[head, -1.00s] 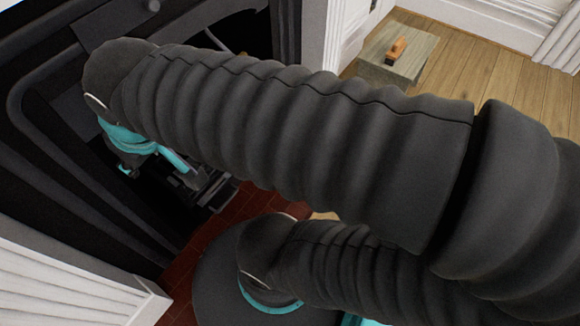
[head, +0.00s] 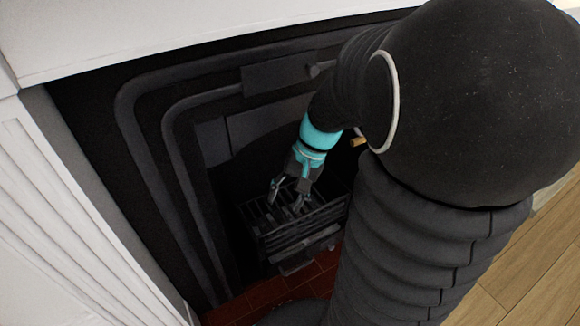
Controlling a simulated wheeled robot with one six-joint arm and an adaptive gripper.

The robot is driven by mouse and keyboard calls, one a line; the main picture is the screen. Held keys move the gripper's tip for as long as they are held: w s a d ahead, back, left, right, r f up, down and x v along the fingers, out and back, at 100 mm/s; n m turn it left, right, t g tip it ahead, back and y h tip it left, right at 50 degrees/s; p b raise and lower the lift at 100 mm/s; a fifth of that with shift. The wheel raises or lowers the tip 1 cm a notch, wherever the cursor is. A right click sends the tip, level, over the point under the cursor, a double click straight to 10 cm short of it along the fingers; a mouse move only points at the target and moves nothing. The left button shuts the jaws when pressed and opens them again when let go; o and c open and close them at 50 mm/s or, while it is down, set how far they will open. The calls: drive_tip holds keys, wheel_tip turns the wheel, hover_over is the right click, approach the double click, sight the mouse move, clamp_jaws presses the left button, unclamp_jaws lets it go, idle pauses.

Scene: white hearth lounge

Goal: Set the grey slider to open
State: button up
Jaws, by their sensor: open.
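A dark grey plate (head: 280,73) is fixed across the upper part of the black fireplace surround, with a small round grey knob (head: 314,70) at its right end. This looks like the grey slider, but I cannot tell its setting. My gripper (head: 286,199) is open and empty, pointing down inside the firebox above the grate. It is well below the knob and apart from it. My arm hides the surround to the right of the knob.
A black slatted fire grate (head: 300,235) stands in the firebox, close under my fingers. Red tiles (head: 240,310) lie in front of it. A brass-coloured piece (head: 358,141) shows beside my wrist. White panelling (head: 70,210) borders the left; wooden floor (head: 500,290) is clear at lower right.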

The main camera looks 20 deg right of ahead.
drive_tip(key=w+d+f+m+t+y+b, duration=0.1)
drive_tip(key=w+d+f+m+t+y, duration=0.15)
drive_tip(key=d+f+m, duration=0.4)
drive_tip(key=w+d+f+m+t+y+b, duration=0.1)
drive_tip(key=d+f+m+t+y, duration=0.2)
drive_tip(key=f, duration=0.7)
drive_tip(key=w+d+f+m+t+y+b, duration=0.1)
drive_tip(key=d+f+m+y, duration=0.15)
drive_tip(key=d+f, duration=0.45)
drive_tip(key=s+d+f+m+t+h+b, duration=0.1)
drive_tip(key=s+d+f+m+t+h, duration=0.15)
drive_tip(key=f+m+t, duration=0.4)
drive_tip(key=s+d+f+m+t+h+b, duration=0.1)
drive_tip(key=s+d+f+m, duration=0.15)
drive_tip(key=f, duration=0.65)
drive_tip(key=m+t+h, duration=0.4)
drive_tip(key=m+h, duration=0.4)
approach(333, 249)
drive_tip(key=w, duration=0.6)
drive_tip(key=w+a+b, duration=0.1)
drive_tip(key=w, duration=0.2)
drive_tip(key=shift+w+r, duration=0.15)
drive_tip(key=shift+r, duration=0.25)
drive_tip(key=shift+c, duration=0.2)
clamp_jaws()
